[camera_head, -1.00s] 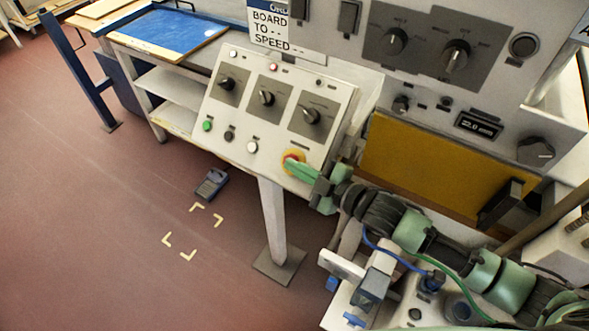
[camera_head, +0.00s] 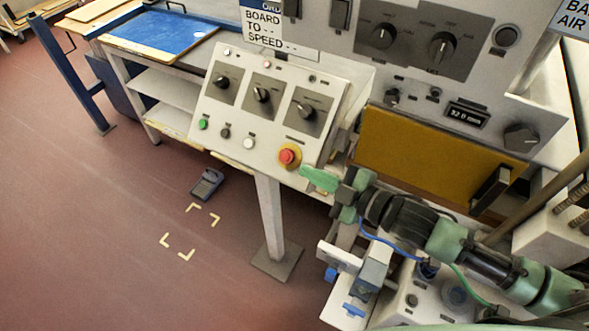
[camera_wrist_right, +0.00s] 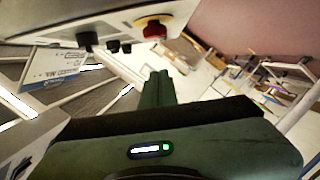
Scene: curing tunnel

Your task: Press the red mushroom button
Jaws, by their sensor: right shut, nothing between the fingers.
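The red mushroom button (camera_head: 288,156) sits on a yellow base at the lower right of the sloped control panel (camera_head: 235,133). In the right wrist view the red button (camera_wrist_right: 154,30) shows above and beyond the fingertips. My right gripper (camera_head: 305,173) is shut and empty, with its green fingertips just right of and below the button. A small gap shows between fingertips and button in the head view. The fingers (camera_wrist_right: 158,78) also show pressed together in the right wrist view. My left gripper is not in view.
The panel also carries a green button (camera_head: 203,124), a black and a white button, and three rotary knobs. A yellow panel (camera_head: 430,160) is behind my right arm. A foot pedal (camera_head: 208,184) lies on the floor near tape corner marks. A blue-topped bench (camera_head: 160,35) stands at left.

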